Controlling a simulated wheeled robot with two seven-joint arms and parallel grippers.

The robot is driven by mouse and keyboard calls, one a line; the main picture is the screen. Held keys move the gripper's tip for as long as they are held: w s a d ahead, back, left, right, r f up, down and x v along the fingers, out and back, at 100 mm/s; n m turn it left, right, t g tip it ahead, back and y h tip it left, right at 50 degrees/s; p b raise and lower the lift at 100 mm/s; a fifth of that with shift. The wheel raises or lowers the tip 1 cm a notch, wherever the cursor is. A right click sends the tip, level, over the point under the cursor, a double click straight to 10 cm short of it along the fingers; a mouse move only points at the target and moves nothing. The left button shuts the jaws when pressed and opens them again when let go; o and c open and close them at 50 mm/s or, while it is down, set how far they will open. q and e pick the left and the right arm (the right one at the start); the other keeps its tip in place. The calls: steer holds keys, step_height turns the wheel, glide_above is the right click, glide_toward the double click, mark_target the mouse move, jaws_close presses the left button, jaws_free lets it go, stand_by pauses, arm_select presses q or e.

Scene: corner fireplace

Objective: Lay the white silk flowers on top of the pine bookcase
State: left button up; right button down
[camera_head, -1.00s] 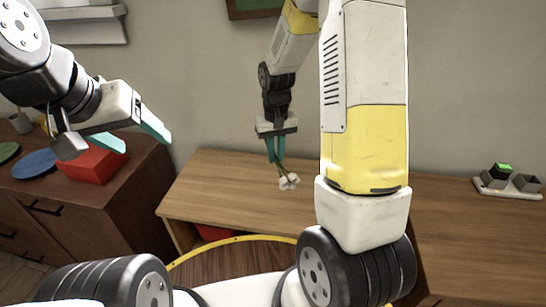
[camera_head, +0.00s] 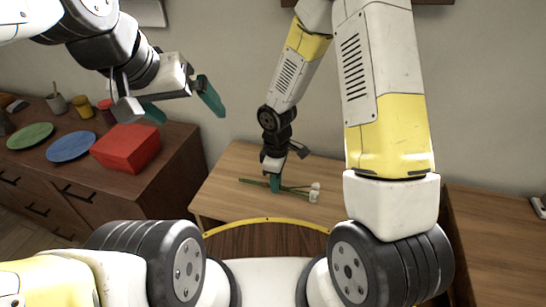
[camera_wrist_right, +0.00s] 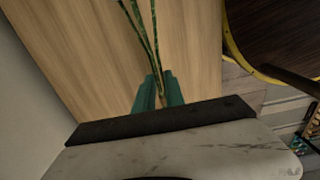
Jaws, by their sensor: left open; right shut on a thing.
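The white silk flowers (camera_head: 314,192) have thin green stems and small white heads. They lie almost flat at the light wooden top of the pine bookcase (camera_head: 225,200), heads to the right. My right gripper (camera_head: 275,186) is shut on the stems, low over the top; whether the stems touch the wood I cannot tell. In the right wrist view the green stems (camera_wrist_right: 140,30) run up from between the teal fingers (camera_wrist_right: 158,92), over bare wood; the white heads are out of that view. My left gripper (camera_head: 182,108) is open and empty, in the air above the dark cabinet's right side.
The dark cabinet (camera_head: 190,160) at left holds a red box (camera_head: 126,147), a blue plate (camera_head: 71,147), a green plate (camera_head: 30,136) and several small cups. A round dark table with a yellow rim (camera_head: 268,219) stands in front. The pine top around the flowers is clear.

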steer(key=w, duration=0.2)
steer(key=w+a, duration=0.1)
steer(key=w, duration=0.2)
steer(key=w+a, duration=0.1)
steer(key=w, duration=0.1)
steer(key=shift+w+a+f, duration=0.15)
steer(key=shift+f, duration=1.95)
steer(key=shift+f, duration=0.1)
steer(key=c, duration=1.4)
jaws_free()
